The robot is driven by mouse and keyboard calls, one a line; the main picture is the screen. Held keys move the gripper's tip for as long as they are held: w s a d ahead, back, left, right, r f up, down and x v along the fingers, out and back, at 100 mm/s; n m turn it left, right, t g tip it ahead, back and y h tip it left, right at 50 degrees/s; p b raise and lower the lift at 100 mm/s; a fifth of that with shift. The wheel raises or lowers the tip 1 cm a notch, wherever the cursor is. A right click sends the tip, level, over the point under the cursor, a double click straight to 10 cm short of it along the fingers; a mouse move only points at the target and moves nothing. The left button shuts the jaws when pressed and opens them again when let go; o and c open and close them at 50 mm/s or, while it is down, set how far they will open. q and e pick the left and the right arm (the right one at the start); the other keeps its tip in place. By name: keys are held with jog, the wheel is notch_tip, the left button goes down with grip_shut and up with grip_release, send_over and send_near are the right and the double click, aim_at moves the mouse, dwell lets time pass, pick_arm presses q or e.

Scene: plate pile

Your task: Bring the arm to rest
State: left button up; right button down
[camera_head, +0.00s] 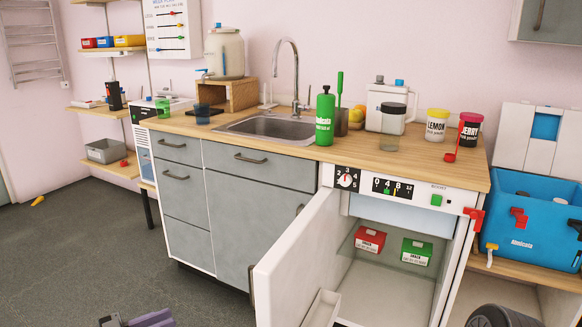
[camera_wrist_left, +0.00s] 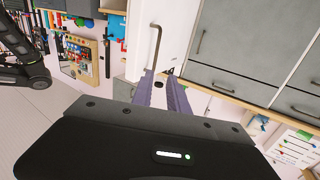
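My left gripper (camera_head: 150,318) pokes in at the bottom left of the head view, low over the dark floor and in front of the grey cabinets. Only its purple fingers and a dark piece show there. In the left wrist view its two purple fingers (camera_wrist_left: 160,76) are apart, with nothing between them. Beyond them are a white door panel (camera_wrist_left: 152,22) with a long handle and grey drawer fronts. My right gripper is not seen. A black rounded part at the bottom right of the head view may belong to my right arm.
A white cabinet door (camera_head: 295,265) stands open, its handle near my left gripper. Inside lie a red box (camera_head: 370,240) and a green box (camera_head: 416,252). The wooden counter (camera_head: 345,150) holds a green bottle (camera_head: 325,117) and jars. The floor (camera_head: 80,250) at left is mostly clear.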

pick_arm(q)
jog(key=w+a+f+n+t+y, duration=0.4)
jog(key=w+f+n+y, duration=0.2)
jog(key=f+n+y, duration=0.2)
jog(key=s+d+f+n+g+y, duration=0.2)
jog(key=s+d+f, duration=0.15)
jog(key=f, duration=0.35)
jog(key=s+d+f+n+g+y, duration=0.1)
jog(key=s+d+f+n+g, duration=0.2)
jog(key=f, duration=0.4)
jog(key=s+d+f+n+g, duration=0.1)
jog(key=s+d+f+g, duration=0.1)
jog(key=s+d+f, duration=0.4)
jog(key=s+d+f+g, duration=0.2)
jog(key=s+d, duration=0.3)
jog(key=s, duration=0.3)
jog(key=s+d+m+g, duration=0.1)
jog(key=s+d+g, duration=0.4)
jog(key=s+d, duration=0.7)
jog(key=d+p+v, duration=0.2)
jog(key=p+v, duration=0.8)
jog(key=p, duration=0.1)
jog(key=s+d+r+p+v, duration=0.1)
jog(key=d+p+v, duration=0.1)
jog(key=p+v, duration=0.8)
jog(key=shift+s+r+t+h+p, duration=0.3)
jog(key=shift+r+p, duration=0.1)
jog(key=shift+r, duration=0.2)
jog(key=shift+a, duration=0.1)
